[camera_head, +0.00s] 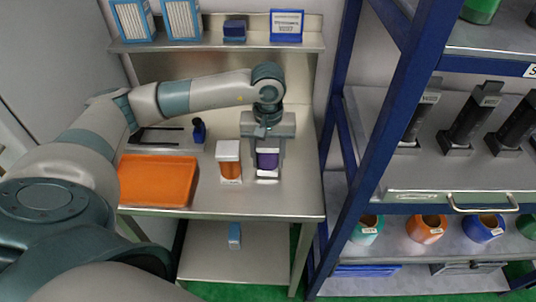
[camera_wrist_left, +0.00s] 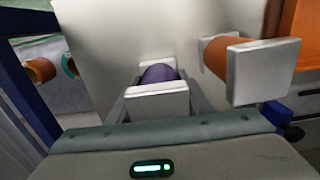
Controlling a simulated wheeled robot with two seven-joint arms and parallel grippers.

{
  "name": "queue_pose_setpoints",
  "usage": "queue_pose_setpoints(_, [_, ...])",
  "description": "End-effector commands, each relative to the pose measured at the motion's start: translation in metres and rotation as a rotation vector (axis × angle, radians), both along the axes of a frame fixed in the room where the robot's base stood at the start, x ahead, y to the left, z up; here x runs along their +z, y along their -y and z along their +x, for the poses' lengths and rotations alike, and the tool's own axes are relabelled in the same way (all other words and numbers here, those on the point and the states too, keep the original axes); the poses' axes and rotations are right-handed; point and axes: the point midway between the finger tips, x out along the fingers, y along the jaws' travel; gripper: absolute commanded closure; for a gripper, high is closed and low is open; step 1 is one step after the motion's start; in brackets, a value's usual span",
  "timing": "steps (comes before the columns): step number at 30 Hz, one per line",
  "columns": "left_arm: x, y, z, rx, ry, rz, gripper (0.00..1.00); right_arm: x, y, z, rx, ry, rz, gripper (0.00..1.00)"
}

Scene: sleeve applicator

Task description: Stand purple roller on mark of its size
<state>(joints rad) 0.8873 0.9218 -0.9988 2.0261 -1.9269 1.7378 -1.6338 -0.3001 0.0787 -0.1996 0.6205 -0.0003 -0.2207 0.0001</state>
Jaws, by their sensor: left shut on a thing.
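The purple roller (camera_head: 267,159) is between the fingers of my left gripper (camera_head: 266,143) at the right part of the metal table. In the left wrist view the purple roller (camera_wrist_left: 159,73) shows behind a white square end plate (camera_wrist_left: 157,103), with the left gripper's fingers (camera_wrist_left: 158,95) on both sides. My left gripper is shut on it. I cannot tell whether its lower end touches the table. An orange roller (camera_head: 231,169) with a white square plate stands just left of it, apart, and also shows in the left wrist view (camera_wrist_left: 215,56). No size mark can be made out. My right gripper is not in view.
An orange tray (camera_head: 157,181) lies left on the table (camera_head: 285,205). A small dark blue object (camera_head: 199,130) stands behind the tray. A shelf (camera_head: 215,45) with boxes runs along the back. A blue-framed rack (camera_head: 375,135) stands to the right. The table's front right is clear.

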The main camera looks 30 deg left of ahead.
Motion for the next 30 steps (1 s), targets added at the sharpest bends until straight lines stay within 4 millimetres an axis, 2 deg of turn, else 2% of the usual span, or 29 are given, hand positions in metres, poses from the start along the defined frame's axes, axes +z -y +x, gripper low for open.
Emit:
queue_pose_setpoints(15, [-0.0081, 0.0002, 0.0007, 0.000, 0.003, -0.001, 0.88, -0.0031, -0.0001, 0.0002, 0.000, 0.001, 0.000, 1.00])
queue_pose_setpoints(16, [-0.0075, 0.0002, 0.0004, 0.000, 0.001, 0.000, 0.50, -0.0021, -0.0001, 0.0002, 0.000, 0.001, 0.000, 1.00])
queue_pose_setpoints(18, [-0.0070, 0.0001, 0.0003, 0.000, 0.001, 0.000, 0.36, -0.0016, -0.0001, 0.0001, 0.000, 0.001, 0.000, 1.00])
queue_pose_setpoints(30, [-0.0052, 0.0001, 0.0003, 0.000, 0.001, 0.000, 0.36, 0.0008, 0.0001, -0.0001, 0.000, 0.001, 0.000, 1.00])
